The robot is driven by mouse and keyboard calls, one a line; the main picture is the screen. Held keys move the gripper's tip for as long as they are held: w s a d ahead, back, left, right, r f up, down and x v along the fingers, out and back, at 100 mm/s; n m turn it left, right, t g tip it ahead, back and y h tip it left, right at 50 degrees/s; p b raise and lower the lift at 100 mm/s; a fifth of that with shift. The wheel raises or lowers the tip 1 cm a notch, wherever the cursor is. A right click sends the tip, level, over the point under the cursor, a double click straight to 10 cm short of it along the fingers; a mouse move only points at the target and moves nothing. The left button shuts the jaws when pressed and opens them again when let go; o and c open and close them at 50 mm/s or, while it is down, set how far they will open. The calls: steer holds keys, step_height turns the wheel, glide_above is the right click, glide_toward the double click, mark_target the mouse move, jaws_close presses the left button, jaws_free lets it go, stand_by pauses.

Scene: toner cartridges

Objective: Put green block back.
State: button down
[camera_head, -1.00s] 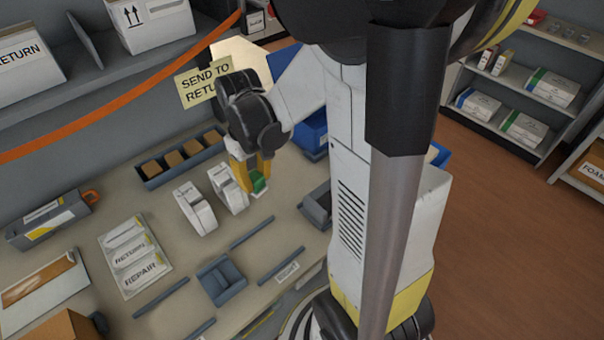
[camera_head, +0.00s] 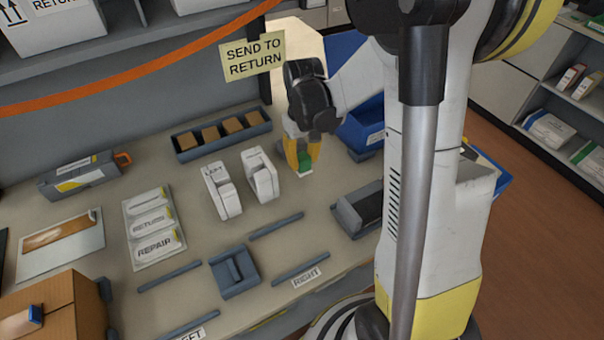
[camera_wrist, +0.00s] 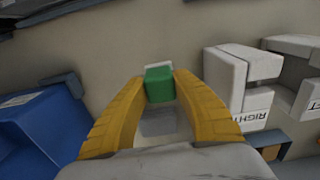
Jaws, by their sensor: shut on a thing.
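The green block (camera_head: 305,160) is between the yellow fingers of my gripper (camera_head: 303,158), near the table top, right of the two white cartridges. Its lower end is pale. In the wrist view the green block (camera_wrist: 159,84) sits between both fingertips (camera_wrist: 160,88), with a pale part behind it. My gripper is shut on it. I cannot tell whether the block touches the table. One white cartridge (camera_head: 222,192) stands left of another (camera_head: 261,176); the wrist view shows a cartridge marked RIGHT (camera_wrist: 233,88).
A grey tray with several brown blocks (camera_head: 268,116) lies behind the cartridges. A blue bin (camera_head: 362,133) stands right of my gripper. A grey holder (camera_head: 347,216) and a slotted grey block (camera_head: 236,290) are in front. A RIGHT label (camera_head: 306,277) marks the front edge.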

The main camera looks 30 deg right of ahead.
mark_target(302, 170)
steer(key=shift+w+a+f, duration=0.1)
steer(key=shift+w+f, duration=0.1)
steer(key=shift+f+b, duration=1.05)
steer(key=shift+f, duration=0.85)
steer(key=shift+f, duration=0.2)
steer(key=c, duration=1.1)
jaws_free()
steer(key=shift+r, duration=0.15)
